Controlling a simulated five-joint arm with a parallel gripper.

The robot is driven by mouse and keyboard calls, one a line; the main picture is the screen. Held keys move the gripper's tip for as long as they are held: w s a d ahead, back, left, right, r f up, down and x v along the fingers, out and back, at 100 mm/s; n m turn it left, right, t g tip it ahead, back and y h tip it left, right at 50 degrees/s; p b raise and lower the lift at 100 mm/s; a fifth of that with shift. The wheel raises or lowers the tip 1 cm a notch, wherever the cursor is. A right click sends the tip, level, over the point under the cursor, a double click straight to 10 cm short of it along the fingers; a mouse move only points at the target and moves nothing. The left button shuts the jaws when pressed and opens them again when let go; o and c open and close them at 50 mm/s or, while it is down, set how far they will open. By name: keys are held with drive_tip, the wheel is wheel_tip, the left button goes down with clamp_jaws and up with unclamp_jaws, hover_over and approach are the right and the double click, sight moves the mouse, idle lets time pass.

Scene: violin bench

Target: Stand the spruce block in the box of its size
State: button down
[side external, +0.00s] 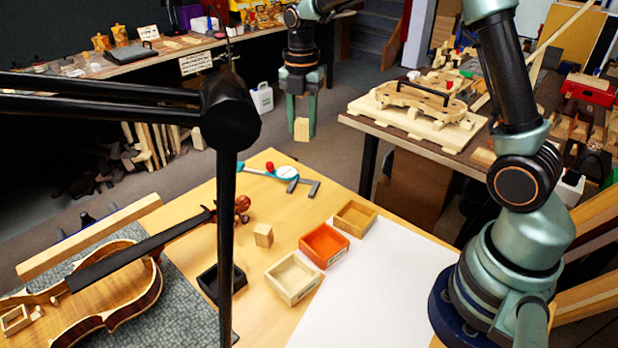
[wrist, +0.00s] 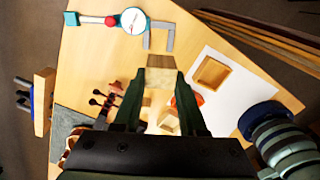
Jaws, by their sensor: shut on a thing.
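My gripper (side external: 301,118) is shut on a pale wooden block (side external: 302,129), held in the air beyond the bench's far edge in the side view. In the wrist view the held block (wrist: 160,78) sits between the fingertips. A second pale block (side external: 263,235) stands on the bench; I cannot tell by label which is spruce. Open boxes stand in a row: cream (side external: 292,279), orange (side external: 324,246) and brown wooden (side external: 355,218). A black box (side external: 220,284) is partly hidden by a dark post. I see nothing inside the cream, orange and brown boxes.
A violin (side external: 90,290) lies on a grey mat at the left. A dial caliper (side external: 285,175) lies at the bench's far edge. A white sheet (side external: 375,285) covers the right side and is clear. A dark lamp stand (side external: 228,230) crosses the side view.

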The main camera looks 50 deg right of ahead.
wheel_tip(320, 180, up, 4)
drive_tip(key=shift+s+a+r+m, duration=0.1)
drive_tip(key=shift+s+r+m, duration=0.05)
drive_tip(key=shift+r+m, duration=0.25)
drive_tip(key=s+a+m, duration=0.1)
drive_tip(key=s+m, duration=0.1)
drive_tip(key=m, duration=1.2)
hover_over(320, 248)
wheel_tip(320, 248, down, 15)
drive_tip(key=shift+f, duration=2.15)
drive_tip(key=shift+f, duration=0.2)
